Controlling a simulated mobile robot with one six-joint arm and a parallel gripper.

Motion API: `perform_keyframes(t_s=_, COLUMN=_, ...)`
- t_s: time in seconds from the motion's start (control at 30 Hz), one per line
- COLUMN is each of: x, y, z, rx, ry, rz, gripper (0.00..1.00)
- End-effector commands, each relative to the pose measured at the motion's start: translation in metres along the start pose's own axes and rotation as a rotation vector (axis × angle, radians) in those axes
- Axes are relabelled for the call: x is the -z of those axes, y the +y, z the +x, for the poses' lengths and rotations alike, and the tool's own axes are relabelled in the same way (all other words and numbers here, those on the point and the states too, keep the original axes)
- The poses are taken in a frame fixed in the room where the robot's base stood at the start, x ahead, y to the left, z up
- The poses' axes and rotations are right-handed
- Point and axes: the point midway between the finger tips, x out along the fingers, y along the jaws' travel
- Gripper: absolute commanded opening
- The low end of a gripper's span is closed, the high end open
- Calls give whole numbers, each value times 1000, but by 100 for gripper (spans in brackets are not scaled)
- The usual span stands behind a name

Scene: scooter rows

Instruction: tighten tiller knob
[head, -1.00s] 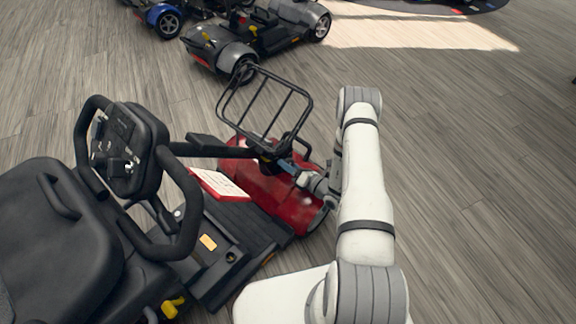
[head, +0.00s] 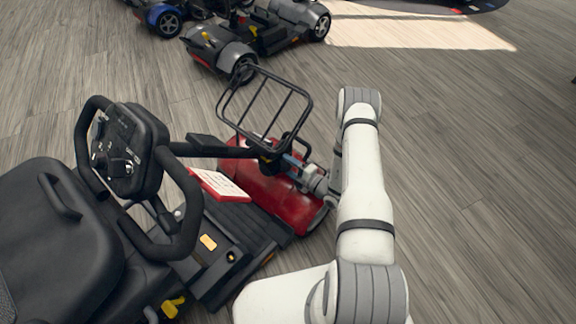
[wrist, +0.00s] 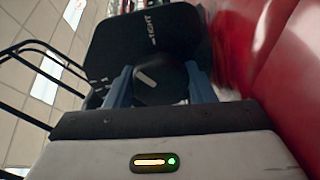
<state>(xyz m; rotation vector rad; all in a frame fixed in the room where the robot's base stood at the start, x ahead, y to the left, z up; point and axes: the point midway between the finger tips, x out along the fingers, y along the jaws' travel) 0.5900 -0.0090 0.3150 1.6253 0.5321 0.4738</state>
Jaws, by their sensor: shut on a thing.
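The tiller knob (wrist: 152,92) is a black round-edged knob with a white line on its face, in the middle of the wrist view. The white line slants. Behind it is a black plate (wrist: 150,30) with the word "TIGHT" and a small mark. My gripper (wrist: 160,84) has one blue finger on each side of the knob and is shut on it. In the head view my gripper (head: 290,161) is at the tiller below the front basket, and the knob is hard to make out there. The tiller (head: 205,150) runs from the handlebar console to that place.
The black wire basket (head: 265,108) stands just above and behind my gripper. The red front body (head: 285,200) is close below. The scooter's seat (head: 55,240) is at left. Other scooters (head: 258,38) are parked farther back. The floor at right (head: 480,200) is clear.

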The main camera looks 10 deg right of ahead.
Motion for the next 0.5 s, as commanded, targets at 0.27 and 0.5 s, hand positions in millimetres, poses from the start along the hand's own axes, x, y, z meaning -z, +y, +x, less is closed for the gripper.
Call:
perform_keyframes(t_s=0.27, x=0, y=-2, z=-1, rx=3, ry=-2, rz=121, gripper=26)
perform_keyframes(t_s=0.5, x=0, y=-2, z=-1, rx=3, ry=-2, rz=157, gripper=26)
